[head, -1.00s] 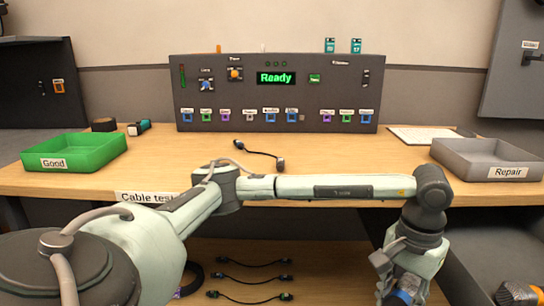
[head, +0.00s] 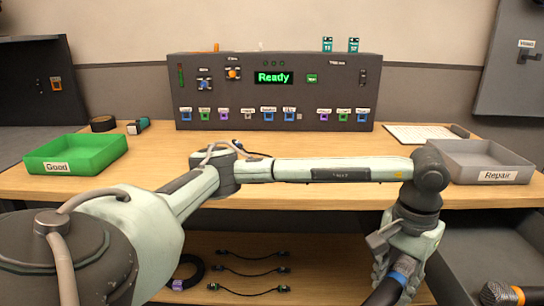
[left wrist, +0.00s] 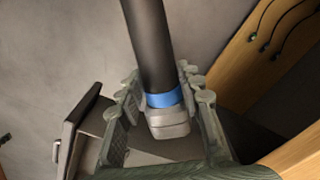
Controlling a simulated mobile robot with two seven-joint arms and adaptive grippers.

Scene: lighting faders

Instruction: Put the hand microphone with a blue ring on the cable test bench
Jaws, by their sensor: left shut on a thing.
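The hand microphone (head: 384,292) is dark with a blue ring, and only part of it shows at the bottom of the head view. My left gripper (head: 398,272) is shut on it near the ring, in front of and below the bench's front edge. In the left wrist view, the dark handle (left wrist: 148,45) runs up from between the fingers (left wrist: 160,105), with the blue ring and a grey end at the fingers. The microphone's other end is out of that view. The cable test bench (head: 290,203) is the wooden table behind my left arm. My right gripper is not in view.
A green Good tray (head: 62,170) stands at the left, a grey Repair tray (head: 497,178) at the right. A panel (head: 275,95) reading Ready stands at the back. Several cables lie on the lower shelf. An orange-ringed microphone (head: 512,296) is at the lower right.

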